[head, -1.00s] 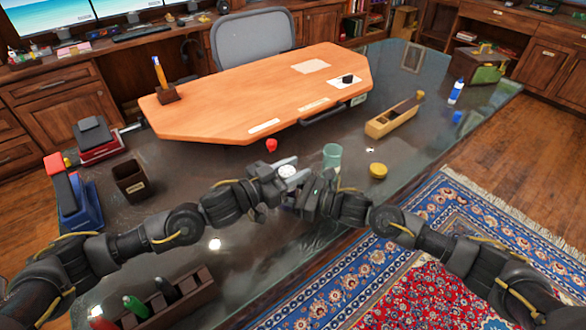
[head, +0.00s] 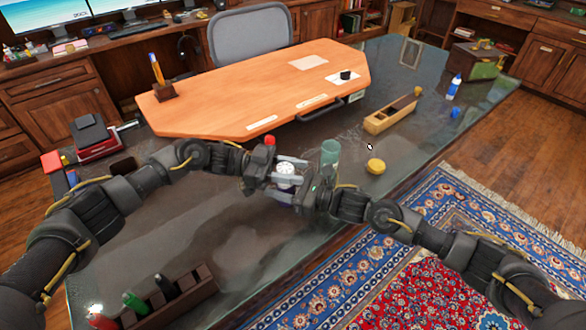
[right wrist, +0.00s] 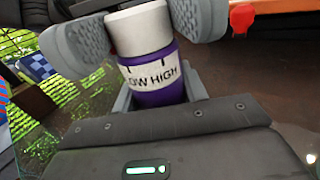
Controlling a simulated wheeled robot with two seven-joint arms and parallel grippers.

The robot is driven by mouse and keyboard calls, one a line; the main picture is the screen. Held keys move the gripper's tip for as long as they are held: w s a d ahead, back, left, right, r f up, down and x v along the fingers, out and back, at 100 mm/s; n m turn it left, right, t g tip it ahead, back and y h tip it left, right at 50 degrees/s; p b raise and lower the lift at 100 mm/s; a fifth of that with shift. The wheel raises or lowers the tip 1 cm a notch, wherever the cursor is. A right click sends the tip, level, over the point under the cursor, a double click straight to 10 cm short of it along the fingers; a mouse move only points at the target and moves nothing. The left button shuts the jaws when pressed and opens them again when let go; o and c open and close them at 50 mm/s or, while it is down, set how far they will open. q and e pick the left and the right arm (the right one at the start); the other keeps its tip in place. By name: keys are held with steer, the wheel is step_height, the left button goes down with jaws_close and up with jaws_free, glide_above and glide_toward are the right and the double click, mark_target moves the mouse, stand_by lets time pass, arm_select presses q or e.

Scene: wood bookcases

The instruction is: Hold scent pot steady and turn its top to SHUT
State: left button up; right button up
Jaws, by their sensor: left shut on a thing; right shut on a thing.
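The scent pot (right wrist: 160,70) has a purple body, a lettered white band and a white top. The top (head: 285,168), with dark holes, shows in the head view. My left gripper (head: 289,170) comes from the left, its grey fingers shut on the white top from both sides. My right gripper (head: 297,194) is shut on the purple body lower down; its fingers flank the body in the right wrist view. The band reads "LOW HIGH" toward the right wrist camera; the word SHUT is not visible. The pot's lower part is mostly hidden.
A green glass jar (head: 330,153) stands close behind my right gripper. A yellow round object (head: 376,166) and a wooden tool (head: 393,112) lie to the right. A red object (head: 270,140) is behind my left gripper. A pen rack (head: 170,302) stands front left.

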arm_select(q)
steer(key=shift+s+f+m+g+y, duration=0.15)
steer(key=shift+m+g+y, duration=0.25)
steer(key=shift+m+g, duration=0.65)
arm_select(e)
steer(key=shift+s, duration=0.1)
arm_select(q)
steer(key=shift+g, duration=0.25)
steer(key=o, duration=1)
steer(key=shift+a, duration=0.1)
steer(key=v, duration=1.2)
